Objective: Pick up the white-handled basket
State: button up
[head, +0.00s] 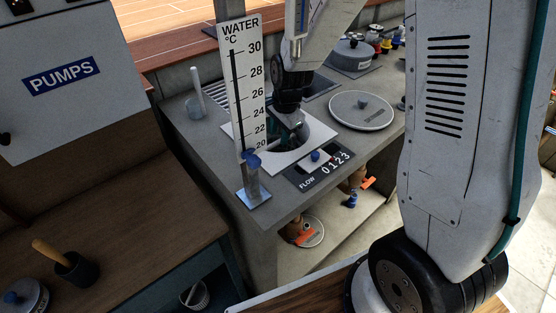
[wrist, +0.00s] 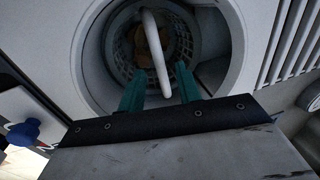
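The basket (wrist: 117,52) is a dark, perforated round bucket sitting down in a round white well, seen in the wrist view. Its white handle (wrist: 153,45) arches over the opening, and something brown lies inside. My gripper (wrist: 159,71) is open, with its teal fingers on either side of the handle's near part. Gaps show between the handle and both fingers. In the head view my gripper (head: 294,130) points down into the hole in a white plate (head: 246,133) on the grey counter. The basket cannot be made out there.
A tall water temperature board (head: 240,85) stands left of the hole. A round grey lid (head: 361,111) lies to its right, and a flow counter (head: 323,168) in front. A blue knob (wrist: 24,131) also shows in the wrist view. A pumps box (head: 62,76) stands at left.

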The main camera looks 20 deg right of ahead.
aim_at(278, 141)
jog(key=f, duration=0.3)
jog(key=w+f, duration=0.1)
jog(key=f, duration=0.1)
jog(key=shift+a, duration=0.1)
grip_shut()
jog(key=shift+r, duration=0.1)
notch_tip(278, 141, up, 28)
dwell(0.6)
jog(key=shift+s, duration=0.1)
